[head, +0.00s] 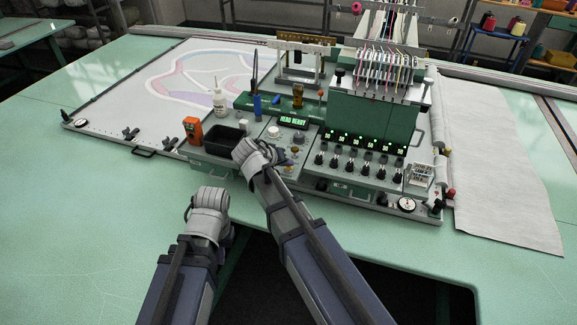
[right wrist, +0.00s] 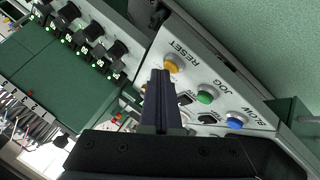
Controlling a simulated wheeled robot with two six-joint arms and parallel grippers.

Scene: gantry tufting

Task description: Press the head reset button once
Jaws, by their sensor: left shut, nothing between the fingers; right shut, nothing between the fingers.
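In the right wrist view, a tilted white panel (right wrist: 215,82) carries a yellow-orange button (right wrist: 171,63) labelled RESET. A green button (right wrist: 205,97) labelled JOG and a blue button (right wrist: 235,121) sit beside it. My right gripper (right wrist: 158,75) is shut and empty, its dark fingertips appearing close to the RESET button; I cannot tell whether they touch it. In the head view my right gripper (head: 285,158) is over the front of the control deck and hides part of it. My left gripper (head: 188,213) is shut and empty over the near green table edge.
A green display (head: 293,121) reads HEAD READY. A black tray (head: 226,138), an orange device (head: 193,130) and a white bottle (head: 219,101) stand left of the right gripper. The green tufting head (head: 370,115) with several knobs is to its right. The left table surface (head: 90,200) is clear.

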